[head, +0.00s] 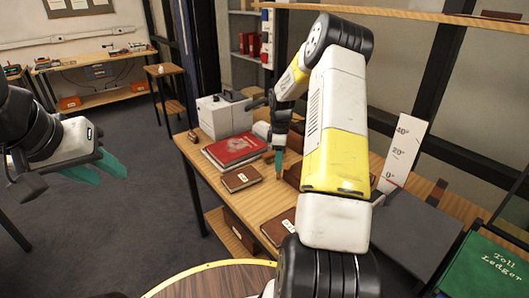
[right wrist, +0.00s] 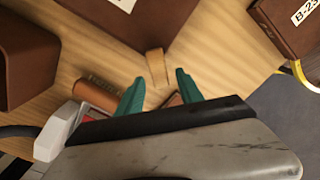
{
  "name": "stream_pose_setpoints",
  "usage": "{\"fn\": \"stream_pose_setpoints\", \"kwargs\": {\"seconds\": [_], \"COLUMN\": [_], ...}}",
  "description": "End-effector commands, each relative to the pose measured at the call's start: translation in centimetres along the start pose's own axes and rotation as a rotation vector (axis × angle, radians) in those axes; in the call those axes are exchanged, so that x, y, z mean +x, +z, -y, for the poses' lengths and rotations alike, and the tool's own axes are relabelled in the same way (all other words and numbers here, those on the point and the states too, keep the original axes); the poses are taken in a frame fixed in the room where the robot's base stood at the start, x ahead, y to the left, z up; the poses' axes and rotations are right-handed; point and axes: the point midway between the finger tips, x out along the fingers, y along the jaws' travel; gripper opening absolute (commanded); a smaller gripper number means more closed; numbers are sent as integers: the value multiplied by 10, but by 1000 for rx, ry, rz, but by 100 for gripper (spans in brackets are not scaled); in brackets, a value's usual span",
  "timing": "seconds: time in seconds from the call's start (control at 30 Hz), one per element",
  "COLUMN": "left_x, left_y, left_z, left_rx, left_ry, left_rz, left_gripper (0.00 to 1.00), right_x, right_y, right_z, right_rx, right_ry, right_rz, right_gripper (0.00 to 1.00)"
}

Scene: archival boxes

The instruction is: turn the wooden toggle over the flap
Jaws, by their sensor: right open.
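A small tan wooden piece, which looks like the toggle (right wrist: 156,66), lies at the edge of a large brown box (right wrist: 125,22) in the right wrist view. It sits beyond my right fingertips, between them and apart from them. I cannot make out the flap or how the toggle lies relative to it. My right gripper (right wrist: 160,88) is open and empty. In the head view my right gripper (head: 280,160) is low over the wooden table, beside a brown box (head: 294,175) mostly hidden by my arm. My left gripper (head: 112,181) is open and empty, off the table at left.
On the table (head: 205,158) are a red book (head: 234,150), a small brown box (head: 241,178), another brown box (head: 279,227) and a grey machine (head: 224,115). A white angle scale (head: 404,150) and a green ledger (head: 488,268) are at right. Floor at left is clear.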

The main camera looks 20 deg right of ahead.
Motion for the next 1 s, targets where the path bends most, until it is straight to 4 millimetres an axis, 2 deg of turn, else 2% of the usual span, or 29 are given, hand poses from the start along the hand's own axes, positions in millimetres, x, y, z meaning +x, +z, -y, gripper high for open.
{"fn": "stream_pose_setpoints", "kwargs": {"seconds": [0.17,0.4,0.53,0.7,1.0], "left_x": [0,0,0,0,0], "left_y": [0,0,0,0,0], "left_z": [0,0,0,0,0], "left_rx": [0,0,0,0,0], "left_ry": [0,0,0,0,0], "left_rz": [0,0,0,0,0], "left_gripper": [36,36,36,36,36], "right_x": [-12,-53,-70,-78,-78], "right_y": [0,0,0,0,0], "right_z": [0,-1,-1,0,0], "right_rx": [1,0,0,0,0], "right_ry": [1,3,3,0,0], "right_rz": [0,0,-1,0,0], "right_gripper": [44,44,44,44,44]}}
